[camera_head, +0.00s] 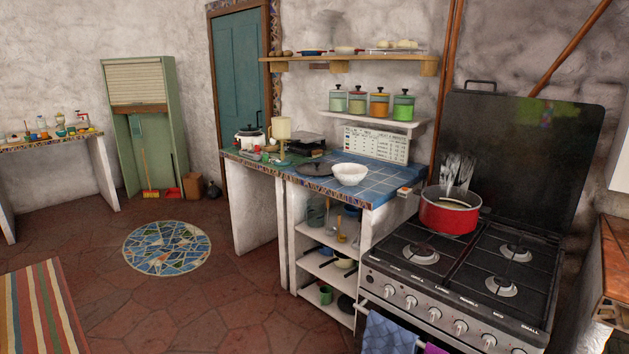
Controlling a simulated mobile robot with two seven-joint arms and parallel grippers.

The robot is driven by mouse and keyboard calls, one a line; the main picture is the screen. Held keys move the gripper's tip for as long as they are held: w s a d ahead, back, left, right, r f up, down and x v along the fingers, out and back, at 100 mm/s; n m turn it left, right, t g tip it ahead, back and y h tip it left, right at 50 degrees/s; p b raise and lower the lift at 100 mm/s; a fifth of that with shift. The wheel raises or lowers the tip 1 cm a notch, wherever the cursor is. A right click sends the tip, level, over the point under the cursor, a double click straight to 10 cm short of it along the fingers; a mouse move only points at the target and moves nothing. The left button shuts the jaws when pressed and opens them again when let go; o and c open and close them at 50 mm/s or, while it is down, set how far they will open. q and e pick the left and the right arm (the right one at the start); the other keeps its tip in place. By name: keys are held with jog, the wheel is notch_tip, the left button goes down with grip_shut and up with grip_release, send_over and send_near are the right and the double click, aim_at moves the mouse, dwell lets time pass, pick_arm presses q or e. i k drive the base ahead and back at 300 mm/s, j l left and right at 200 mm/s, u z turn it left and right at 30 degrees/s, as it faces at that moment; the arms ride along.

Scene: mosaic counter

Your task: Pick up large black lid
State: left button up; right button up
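The large black lid (314,169) lies flat on the blue-tiled mosaic counter (376,188), near its front edge. It is dark and round with a small knob on top. A white bowl (349,174) stands just to its right, very close to it. Neither of my grippers shows in the head view, so nothing is seen touching the lid.
A white blender-like item (281,133) and a white cooker (249,138) stand left of the lid. Open shelves are below. The floor (210,320) in front is clear.

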aim_at(312, 168)
jog(key=i+u, duration=0.35)
jog(key=i, duration=0.35)
jog(key=i+u, duration=0.3)
jog(key=i, duration=0.4)
jog(key=i+l+u, duration=0.2)
jog(key=i, duration=1.35)
